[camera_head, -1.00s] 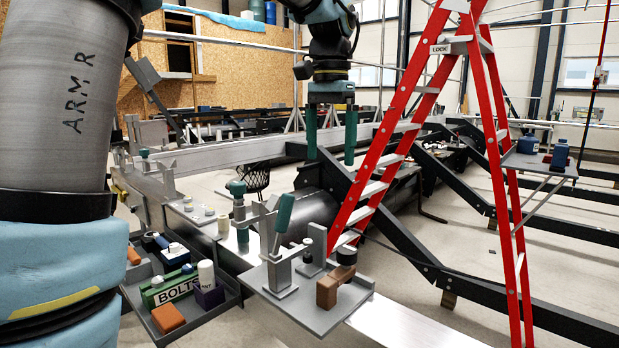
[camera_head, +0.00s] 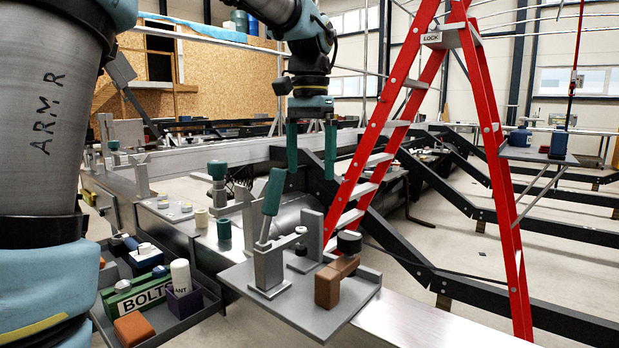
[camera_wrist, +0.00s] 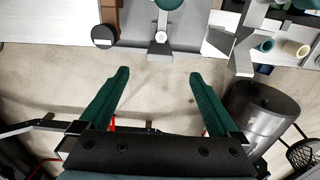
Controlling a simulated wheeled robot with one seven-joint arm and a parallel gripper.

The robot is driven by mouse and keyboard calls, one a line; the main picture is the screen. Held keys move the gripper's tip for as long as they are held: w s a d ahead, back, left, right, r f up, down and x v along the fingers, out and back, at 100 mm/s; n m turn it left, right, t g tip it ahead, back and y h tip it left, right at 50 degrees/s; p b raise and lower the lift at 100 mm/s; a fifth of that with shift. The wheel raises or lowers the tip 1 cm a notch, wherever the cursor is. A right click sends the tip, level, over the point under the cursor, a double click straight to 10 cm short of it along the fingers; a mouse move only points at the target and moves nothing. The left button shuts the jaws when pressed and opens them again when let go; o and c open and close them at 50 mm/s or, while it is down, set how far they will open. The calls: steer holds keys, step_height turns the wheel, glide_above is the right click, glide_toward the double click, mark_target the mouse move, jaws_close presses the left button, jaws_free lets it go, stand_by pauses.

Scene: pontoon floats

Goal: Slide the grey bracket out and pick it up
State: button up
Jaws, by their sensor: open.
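A grey bracket (camera_head: 312,234) with an upright flange stands on a grey plate (camera_head: 340,314), behind a toggle clamp with a green handle (camera_head: 272,192). The clamp arm reaches toward the bracket; I cannot tell whether it presses on it. The bracket's lower part is partly hidden by the clamp. My gripper (camera_head: 311,165) hangs above and beyond the bracket, fingers down, open and empty. In the wrist view my gripper (camera_wrist: 159,75) has bare floor between its fingers, and the clamp and plate (camera_wrist: 130,42) lie at the top edge.
A brown block (camera_head: 328,285) and a black knob (camera_head: 349,241) stand right of the bracket. A green-knobbed post (camera_head: 218,172) stands left. A tray (camera_head: 205,309) holds a bolts box (camera_head: 140,296). A red ladder (camera_head: 400,130) rises close to the right of my gripper.

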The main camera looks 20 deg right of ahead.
mark_target(309, 212)
step_height(309, 212, down, 11)
steer(key=shift+p, duration=0.85)
jaws_close()
stand_by(0.5)
steer(key=shift+w+a, duration=0.1)
steer(key=shift+w, duration=0.05)
steer(key=shift+w+a+p, duration=0.3)
steer(key=shift+w+a, duration=0.1)
steer(key=shift+w, duration=0.3)
steer(key=shift+w+a+p, duration=0.35)
steer(key=shift+w+a, duration=0.05)
steer(key=shift+w, duration=0.3)
steer(key=shift+w+a+p, duration=0.3)
steer(key=shift+w+a, duration=0.1)
steer(key=shift+w, duration=0.3)
jaws_free()
